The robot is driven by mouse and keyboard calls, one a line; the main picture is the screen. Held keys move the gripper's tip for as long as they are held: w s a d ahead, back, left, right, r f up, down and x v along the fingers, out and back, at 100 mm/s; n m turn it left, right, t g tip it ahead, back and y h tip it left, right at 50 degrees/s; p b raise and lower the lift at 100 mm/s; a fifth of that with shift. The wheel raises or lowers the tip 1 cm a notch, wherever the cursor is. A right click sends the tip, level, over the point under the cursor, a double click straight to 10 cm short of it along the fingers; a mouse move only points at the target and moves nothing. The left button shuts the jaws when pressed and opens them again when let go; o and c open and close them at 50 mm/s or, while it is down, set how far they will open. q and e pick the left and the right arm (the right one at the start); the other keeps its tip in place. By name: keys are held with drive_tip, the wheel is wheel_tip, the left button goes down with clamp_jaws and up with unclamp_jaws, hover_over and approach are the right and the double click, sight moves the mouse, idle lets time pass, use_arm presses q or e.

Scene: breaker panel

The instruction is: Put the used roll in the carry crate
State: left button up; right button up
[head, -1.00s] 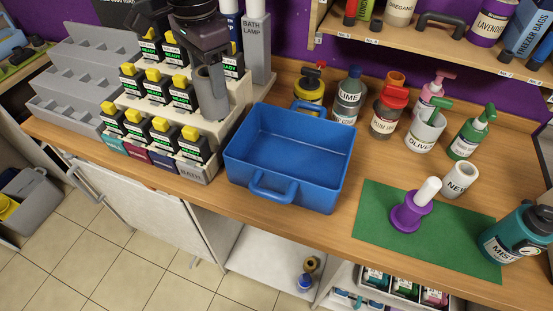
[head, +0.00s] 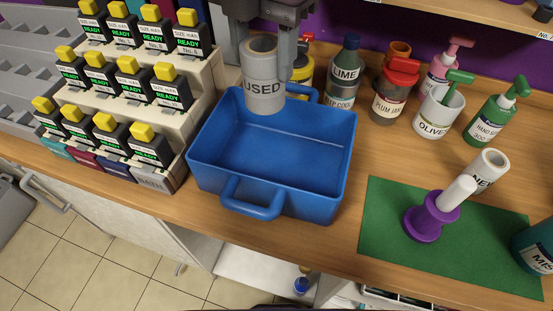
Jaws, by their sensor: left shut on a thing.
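The used roll (head: 263,84) is a grey cylinder marked "USED". My left gripper (head: 264,60) is shut on it and holds it upright. The carry crate (head: 245,190) is a blue open box with a handle at front and back, standing on the wooden counter. The part of its inside that shows is empty. My right gripper is not in view.
A stepped rack of batteries (head: 165,135) stands left of the crate. Bottles such as the lime one (head: 344,75) stand behind and right. Bare counter lies between crate and mat.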

use_arm(q)
drive_tip(key=shift+s+d+f+m+b, duration=0.1)
drive_tip(key=shift+f+m+b, duration=0.6)
drive_tip(key=shift+f, duration=2.7)
drive_tip(key=shift+d+f+m+b, duration=0.15)
drive_tip(key=shift+f+b, duration=1.05)
drive_tip(key=shift+f, duration=2.15)
drive_tip(key=shift+s+d+f+m+b, duration=0.1)
drive_tip(key=shift+f+m+b, duration=0.6)
drive_tip(key=shift+f, duration=2.7)
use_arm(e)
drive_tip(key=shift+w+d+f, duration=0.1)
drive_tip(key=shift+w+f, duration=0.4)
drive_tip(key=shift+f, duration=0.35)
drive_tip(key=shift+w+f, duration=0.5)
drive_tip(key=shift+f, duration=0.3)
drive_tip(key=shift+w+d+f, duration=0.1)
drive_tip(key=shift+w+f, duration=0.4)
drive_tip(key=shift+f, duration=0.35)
use_arm(q)
drive_tip(key=shift+n+b, duration=0.3)
drive_tip(key=shift+n, duration=0.05)
drive_tip(key=o, duration=0.7)
drive_tip(key=shift+f, duration=0.15)
drive_tip(key=shift+c, duration=0.2)
drive_tip(key=o, duration=0.4)
drive_tip(key=shift+o, duration=0.2)
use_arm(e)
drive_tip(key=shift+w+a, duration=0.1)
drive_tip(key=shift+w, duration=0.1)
